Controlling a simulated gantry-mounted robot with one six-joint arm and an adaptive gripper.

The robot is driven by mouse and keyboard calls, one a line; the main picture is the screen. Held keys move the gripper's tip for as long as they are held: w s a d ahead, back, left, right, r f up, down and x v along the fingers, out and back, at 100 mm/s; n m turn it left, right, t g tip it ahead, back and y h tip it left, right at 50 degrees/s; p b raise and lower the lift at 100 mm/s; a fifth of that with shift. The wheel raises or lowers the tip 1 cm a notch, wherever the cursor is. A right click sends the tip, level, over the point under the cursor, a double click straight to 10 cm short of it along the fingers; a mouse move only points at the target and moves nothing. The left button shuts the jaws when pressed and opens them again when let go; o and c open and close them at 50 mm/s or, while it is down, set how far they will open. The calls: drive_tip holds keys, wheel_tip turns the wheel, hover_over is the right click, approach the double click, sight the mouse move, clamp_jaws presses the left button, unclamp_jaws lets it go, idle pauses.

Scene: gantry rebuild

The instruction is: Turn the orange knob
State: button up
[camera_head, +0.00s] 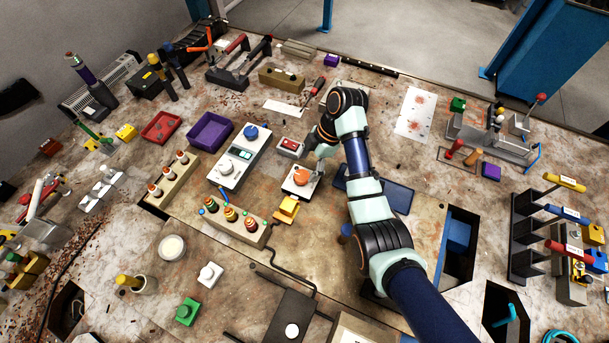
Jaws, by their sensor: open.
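The orange knob (301,177) is round and sits on a small pale box (291,187) near the middle of the bench, in the head camera view. My gripper (314,168) is over the right side of this box, close to the knob. Its fingers are small and partly hidden by the wrist, but the jaws are open. I cannot tell whether a finger touches the knob.
A white panel with a blue knob (251,132) stands to the left. A red-buttoned box (291,147) lies just behind, and a yellow block (286,209) in front. A blue tray (397,197) lies right, partly under my arm.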

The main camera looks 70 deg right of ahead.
sight(303, 175)
drive_tip(key=x, duration=0.3)
drive_tip(key=shift+w+a+f, duration=0.1)
drive_tip(key=shift+f, duration=0.25)
drive_tip(key=c, duration=1.2)
drive_tip(key=shift+o, duration=0.2)
drive_tip(key=shift+r, duration=0.1)
